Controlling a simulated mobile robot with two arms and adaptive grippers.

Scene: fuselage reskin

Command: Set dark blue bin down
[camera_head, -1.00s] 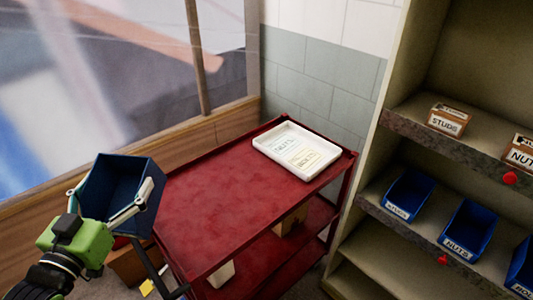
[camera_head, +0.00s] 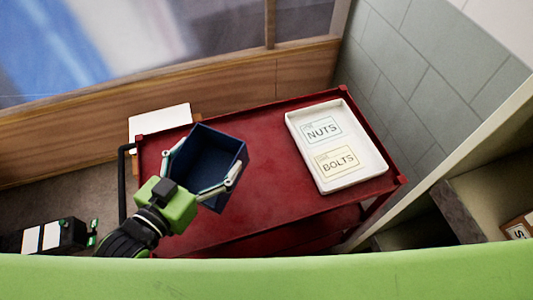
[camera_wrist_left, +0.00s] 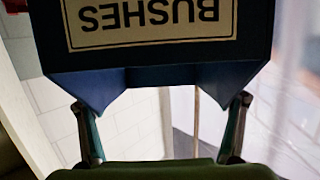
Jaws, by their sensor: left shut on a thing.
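The dark blue bin (camera_head: 222,158) is held by my left gripper (camera_head: 201,172), whose fingers grip it at two opposite sides. In the head view the bin appears over the left part of the red cart's top (camera_head: 262,140), with its open side facing the camera. I cannot tell how high above the cart it is. The left wrist view shows the bin (camera_wrist_left: 160,75) close up, with a BUSHES label (camera_wrist_left: 150,20) upside down in the picture. My right gripper is not in view.
A white tray (camera_head: 373,167) with NUTS and BOLTS labels lies on the cart's right part. The cart top between bin and tray is clear. A shelf (camera_head: 470,200) stands at the right, and a wood-panelled wall (camera_head: 60,140) is behind.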

